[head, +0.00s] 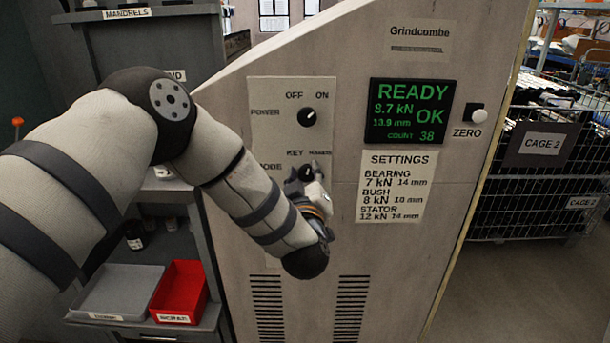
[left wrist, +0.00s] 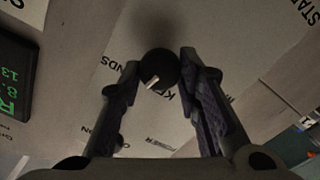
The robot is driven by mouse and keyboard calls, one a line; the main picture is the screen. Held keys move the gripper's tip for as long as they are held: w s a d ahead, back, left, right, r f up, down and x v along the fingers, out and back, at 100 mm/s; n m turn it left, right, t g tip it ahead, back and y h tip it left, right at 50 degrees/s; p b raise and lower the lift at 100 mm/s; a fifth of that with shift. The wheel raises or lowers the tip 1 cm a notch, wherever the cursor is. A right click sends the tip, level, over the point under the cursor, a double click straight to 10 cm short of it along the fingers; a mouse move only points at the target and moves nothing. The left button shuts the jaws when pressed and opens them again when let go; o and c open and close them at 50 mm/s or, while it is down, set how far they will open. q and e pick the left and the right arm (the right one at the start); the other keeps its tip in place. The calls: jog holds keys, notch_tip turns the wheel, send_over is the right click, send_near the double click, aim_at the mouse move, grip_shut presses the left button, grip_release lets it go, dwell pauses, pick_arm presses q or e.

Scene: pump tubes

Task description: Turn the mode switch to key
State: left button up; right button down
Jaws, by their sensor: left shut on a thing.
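The mode switch (head: 306,172) is a dark round knob on the machine's pale control panel, below the word KEY and a second, blurred label. My left gripper (head: 313,187) is at the knob and hides part of it in the head view. In the left wrist view, the black knob (left wrist: 158,67) sits between my left gripper's two fingers (left wrist: 160,78), which are shut on it. A short white mark on the knob points down and left in that view, near the printed word KEY. I cannot tell which setting it points at. My right gripper is not in view.
The power knob (head: 307,117) sits just above on the same panel. A display (head: 411,111) reading READY, a settings card (head: 396,187) and a white ZERO button (head: 474,113) are to the right. A red bin (head: 180,290) and a grey tray (head: 117,291) stand lower left.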

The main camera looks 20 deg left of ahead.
pick_arm(q)
jog(key=n, duration=0.6)
jog(key=shift+f, duration=0.25)
jog(key=n, duration=0.5)
jog(key=shift+n, duration=0.3)
jog(key=o, duration=1.1)
jog(key=v, duration=1.2)
jog(key=shift+s, duration=0.1)
